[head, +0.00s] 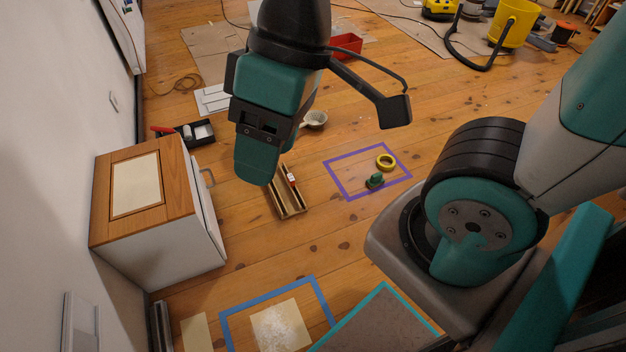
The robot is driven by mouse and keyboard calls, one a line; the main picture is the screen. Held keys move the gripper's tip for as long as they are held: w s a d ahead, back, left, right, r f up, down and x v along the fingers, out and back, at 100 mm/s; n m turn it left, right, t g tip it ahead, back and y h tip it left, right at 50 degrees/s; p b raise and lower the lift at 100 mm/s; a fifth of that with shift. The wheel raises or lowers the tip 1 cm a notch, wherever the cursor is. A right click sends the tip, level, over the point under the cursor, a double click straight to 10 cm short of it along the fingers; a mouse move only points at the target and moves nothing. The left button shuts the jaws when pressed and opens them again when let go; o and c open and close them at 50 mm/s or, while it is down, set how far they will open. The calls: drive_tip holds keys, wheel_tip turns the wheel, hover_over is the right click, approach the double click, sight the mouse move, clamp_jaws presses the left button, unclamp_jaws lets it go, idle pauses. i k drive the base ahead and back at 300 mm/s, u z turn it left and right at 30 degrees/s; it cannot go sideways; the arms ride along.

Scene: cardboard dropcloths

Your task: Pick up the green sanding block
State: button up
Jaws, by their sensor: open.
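A small green block (375,180), which looks like the sanding block, lies on the wooden floor at the front edge of a purple taped square (350,190). A yellow tape roll (386,162) lies just behind it, inside the square. My gripper (257,172) hangs in the upper middle of the head view, left of the green block and apart from it. It is open, and I see nothing held in it. The fingers overlap from this angle, so the gap between them is hidden.
A narrow wooden tray (291,208) with a red-and-white item stands below my gripper. A white cabinet with a wooden top (185,190) is at left. A strainer-like item (315,119) and a red bin (347,44) lie farther back. Floor around the purple square is mostly clear.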

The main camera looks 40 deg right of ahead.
sight(377, 179)
drive_tip(key=z, duration=0.5)
drive_tip(key=k, duration=0.6)
drive_tip(key=z, duration=1)
drive_tip(key=i, duration=1.85)
drive_tip(key=u, duration=0.35)
